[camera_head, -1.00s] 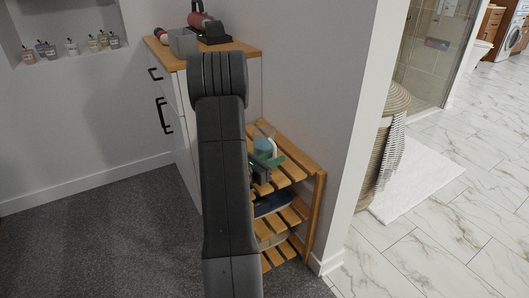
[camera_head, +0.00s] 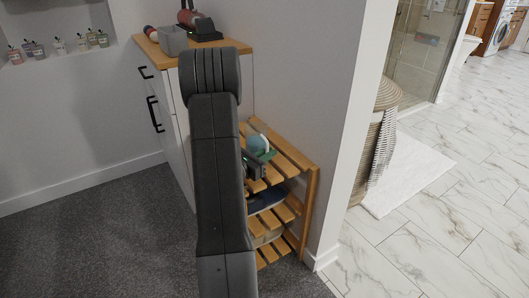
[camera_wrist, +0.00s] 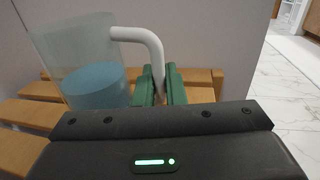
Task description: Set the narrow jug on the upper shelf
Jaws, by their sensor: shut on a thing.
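The narrow jug (camera_wrist: 88,62) is clear, with blue contents and a white handle (camera_wrist: 140,37). In the wrist view it stands upright, or nearly so, at the left of my gripper (camera_wrist: 161,88). The green fingers are shut on the handle. In the head view the jug (camera_head: 257,143) shows small at the top level of a wooden slatted shelf (camera_head: 292,153), with my gripper (camera_head: 262,158) beside it. My arm hides part of the shelf. I cannot tell whether the jug's base touches the slats.
A white cabinet with a wooden top (camera_head: 150,46) stands behind the shelf, bearing a grey box (camera_head: 173,41) and a red and black device (camera_head: 195,24). A wall edge is right of the shelf. A dark blue item (camera_head: 268,198) lies on the level below.

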